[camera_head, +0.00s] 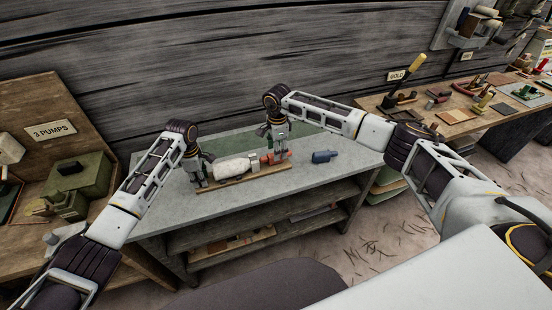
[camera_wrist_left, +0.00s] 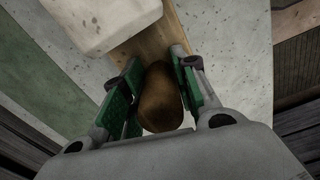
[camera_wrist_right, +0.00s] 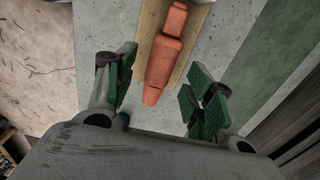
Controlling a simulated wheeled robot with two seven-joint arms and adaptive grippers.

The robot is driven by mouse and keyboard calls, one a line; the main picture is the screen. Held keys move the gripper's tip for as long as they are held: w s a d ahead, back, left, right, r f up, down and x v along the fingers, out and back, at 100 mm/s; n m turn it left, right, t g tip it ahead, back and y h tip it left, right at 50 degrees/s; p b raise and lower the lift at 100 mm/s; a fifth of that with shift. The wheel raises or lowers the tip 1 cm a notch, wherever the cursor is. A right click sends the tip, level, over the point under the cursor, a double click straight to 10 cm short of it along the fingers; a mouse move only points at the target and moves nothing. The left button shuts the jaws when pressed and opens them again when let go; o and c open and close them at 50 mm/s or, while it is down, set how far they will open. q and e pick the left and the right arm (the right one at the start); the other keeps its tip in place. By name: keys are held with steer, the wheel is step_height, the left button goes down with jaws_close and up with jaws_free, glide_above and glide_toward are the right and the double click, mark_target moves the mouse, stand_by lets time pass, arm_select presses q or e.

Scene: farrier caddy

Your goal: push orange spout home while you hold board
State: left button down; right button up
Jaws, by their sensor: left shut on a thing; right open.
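The wooden board (camera_head: 245,180) lies on the grey bench and carries a white block-like body (camera_head: 236,165) and the orange spout. My left gripper (camera_head: 201,184) is shut on a brown rounded grip (camera_wrist_left: 160,100) at the board's left end. My right gripper (camera_wrist_right: 160,88) is open at the board's right end, its fingers on either side of the spout's line, apart from it.
A blue bottle-like thing (camera_head: 324,156) lies on the bench (camera_head: 190,219) to the right of the board. The bench front is clear, with shelves below. A green box (camera_head: 82,172) stands on the left table, and a tool-covered table (camera_head: 430,110) is at the right.

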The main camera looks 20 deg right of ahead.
step_height(320, 180, up, 8)
stand_by(0.5)
steer(key=shift+s+f, duration=0.15)
steer(key=shift+f, duration=0.15)
steer(key=c, duration=0.6)
steer(key=shift+m+g, duration=0.3)
steer(key=shift+g, duration=0.3)
steer(key=s+d+f, duration=0.1)
steer(key=f, duration=0.1)
steer(key=s+d+f, duration=0.1)
steer(key=f, duration=0.1)
steer(key=s+d+f, duration=0.1)
steer(key=f, duration=0.1)
steer(key=shift+s+f, duration=0.1)
steer(key=shift+s, duration=0.1)
jaws_close()
steer(key=shift+m+g+y, duration=0.3)
steer(key=shift+m, duration=0.2)
steer(key=s+d+f, duration=0.1)
steer(key=d, duration=0.1)
steer(key=s+d+f, duration=0.2)
steer(key=d, duration=0.1)
steer(key=shift+s+d, duration=0.15)
steer(key=shift+d, duration=0.15)
steer(key=w+r+n+t+y, duration=0.1)
steer(key=w+r+t, duration=0.3)
steer(key=w+r, duration=0.2)
steer(key=shift+w+d+r+n+t, duration=0.3)
steer(key=shift+w+d+r+n, duration=0.05)
steer(key=shift+n, duration=0.05)
